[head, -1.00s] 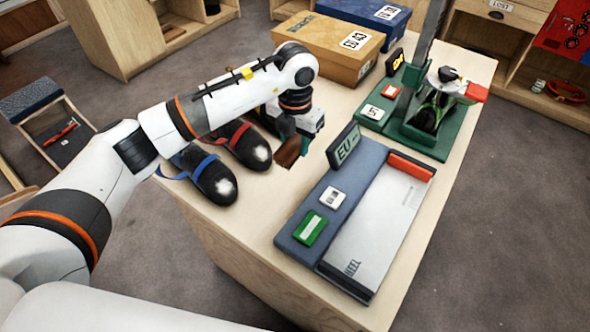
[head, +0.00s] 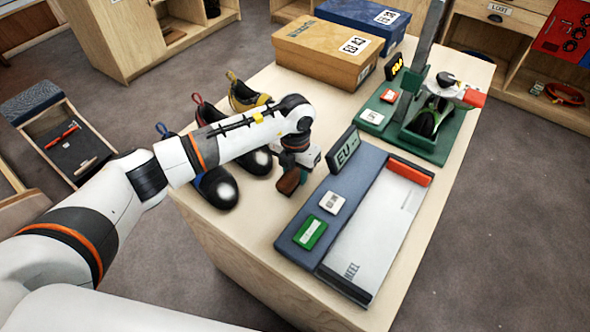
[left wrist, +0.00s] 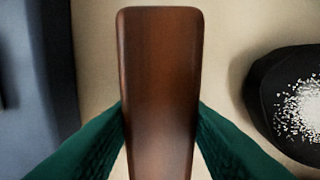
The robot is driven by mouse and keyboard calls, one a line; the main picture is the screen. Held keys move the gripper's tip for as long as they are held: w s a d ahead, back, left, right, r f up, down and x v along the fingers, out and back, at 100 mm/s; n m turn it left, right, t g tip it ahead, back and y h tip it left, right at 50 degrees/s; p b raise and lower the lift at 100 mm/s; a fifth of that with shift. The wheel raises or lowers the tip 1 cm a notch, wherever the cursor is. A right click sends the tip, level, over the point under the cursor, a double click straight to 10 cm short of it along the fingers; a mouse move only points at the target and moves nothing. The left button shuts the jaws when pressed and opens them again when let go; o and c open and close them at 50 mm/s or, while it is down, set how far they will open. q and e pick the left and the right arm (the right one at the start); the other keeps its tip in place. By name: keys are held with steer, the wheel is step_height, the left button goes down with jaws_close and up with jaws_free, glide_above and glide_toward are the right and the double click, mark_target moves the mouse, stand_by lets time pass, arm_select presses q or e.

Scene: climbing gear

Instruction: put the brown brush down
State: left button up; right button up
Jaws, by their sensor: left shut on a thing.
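The brown brush (head: 289,181) shows as a small brown block under my left gripper (head: 292,171) in the head view. In the left wrist view its smooth brown wooden back (left wrist: 158,70) stands between the two green fingers of my left gripper (left wrist: 160,140). The gripper is shut on it. The brush is low over the bare wooden table (head: 265,215), between the shoes and the blue-grey measuring board. I cannot tell whether it touches the table. Its bristles are hidden. My right gripper is not in view.
Blue (head: 219,188), red-tabbed (head: 257,162) and yellow (head: 243,93) shoes stand left of the brush. The measuring board (head: 372,225) lies close on the right. A green device (head: 427,140) and boxes (head: 318,62) are at the back. Some table is bare in front.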

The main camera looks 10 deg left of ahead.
mark_target(295, 171)
arm_select(q)
steer(key=o, duration=0.9)
steer(key=shift+p, duration=0.3)
step_height(295, 171, up, 12)
steer(key=b, duration=0.2)
steer(key=shift+s+b, duration=0.1)
steer(key=shift+b, duration=0.25)
